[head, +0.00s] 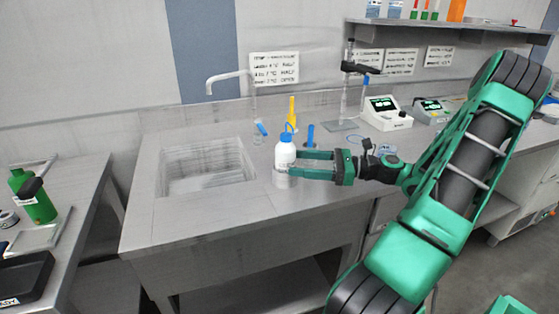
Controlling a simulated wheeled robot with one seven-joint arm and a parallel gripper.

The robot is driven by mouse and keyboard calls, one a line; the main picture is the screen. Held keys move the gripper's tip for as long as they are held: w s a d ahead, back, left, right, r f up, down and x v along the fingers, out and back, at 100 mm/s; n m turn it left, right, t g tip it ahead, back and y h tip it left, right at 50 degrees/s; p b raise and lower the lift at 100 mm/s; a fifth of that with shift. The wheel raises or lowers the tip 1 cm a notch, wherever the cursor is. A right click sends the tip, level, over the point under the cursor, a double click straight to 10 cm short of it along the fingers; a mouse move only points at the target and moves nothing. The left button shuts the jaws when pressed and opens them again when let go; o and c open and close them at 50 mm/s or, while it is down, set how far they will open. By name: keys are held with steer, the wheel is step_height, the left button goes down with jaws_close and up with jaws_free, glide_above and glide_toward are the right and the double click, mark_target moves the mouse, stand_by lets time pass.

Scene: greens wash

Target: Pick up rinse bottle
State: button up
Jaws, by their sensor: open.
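The rinse bottle (285,153) is white with a blue cap and stands upright on the grey counter, just right of the sink. My gripper (292,163) is green and reaches in from the right at the bottle's mid height. Its two fingers are apart, and their tips are at the bottle's right side and overlap it in the picture. I cannot tell whether the fingers touch the bottle or how far they reach around it.
The sink (205,182) with a bent faucet (230,77) lies to the left. A yellow bottle (291,110) and a blue item (311,134) stand close behind the bottle. Bench instruments (386,115) and a clamp stand (345,95) are further right. The counter's front edge is near.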

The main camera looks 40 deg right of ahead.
steer(key=shift+x, duration=4.4)
steer(key=shift+w+d+r, duration=0.1)
steer(key=shift+d, duration=0.05)
steer(key=shift+c, duration=0.6)
steer(key=c, duration=1.2)
